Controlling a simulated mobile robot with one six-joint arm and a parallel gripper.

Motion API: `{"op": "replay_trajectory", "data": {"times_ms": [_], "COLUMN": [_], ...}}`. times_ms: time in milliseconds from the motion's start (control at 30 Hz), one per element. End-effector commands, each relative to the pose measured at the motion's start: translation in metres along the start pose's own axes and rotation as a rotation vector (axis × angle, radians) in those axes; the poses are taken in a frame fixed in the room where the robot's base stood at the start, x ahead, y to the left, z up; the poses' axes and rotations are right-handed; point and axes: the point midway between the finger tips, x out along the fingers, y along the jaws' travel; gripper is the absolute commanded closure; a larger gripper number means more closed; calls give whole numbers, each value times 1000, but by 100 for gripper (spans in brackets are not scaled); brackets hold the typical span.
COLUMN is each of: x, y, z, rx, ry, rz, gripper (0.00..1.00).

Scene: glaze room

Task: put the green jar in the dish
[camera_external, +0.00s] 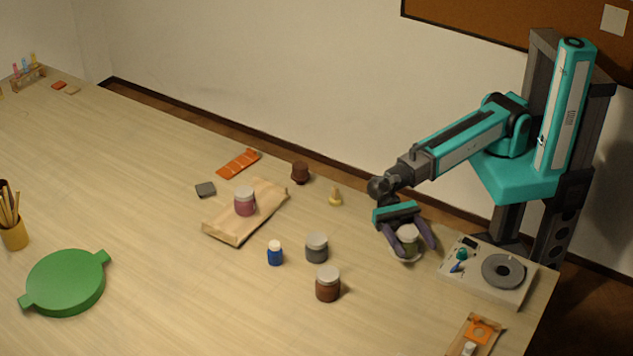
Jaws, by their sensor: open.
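The green jar (408,234) has a pale lid and a dark olive-green body. It stands upright at the right of the table, between the two dark fingers of my gripper (411,250). The gripper is open and points down around the jar; I cannot tell whether a finger touches it. A pale curved rim (406,259) shows under the jar, partly hidden by the fingers, and could be a small dish. A wide round green dish (65,283) with two side handles lies at the far left front.
Nearby stand a grey jar (317,249), a brown jar (328,285), a small blue bottle (275,254) and a yellowish knobbed piece (335,197). A pink jar (245,202) stands on a wooden board (226,228). A device with a grey disc (487,272) is right of my gripper. Open table lies front-centre.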

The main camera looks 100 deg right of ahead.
Motion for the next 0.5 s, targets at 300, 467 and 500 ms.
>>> {"op": "replay_trajectory", "data": {"times_ms": [300,467,500], "x": [-3,-21,-27], "y": [0,0,0], "z": [9,8,8], "rx": [-2,-1,-1], "ry": [0,0,0], "rz": [-1,-3,-2], "gripper": [38,38,38]}}
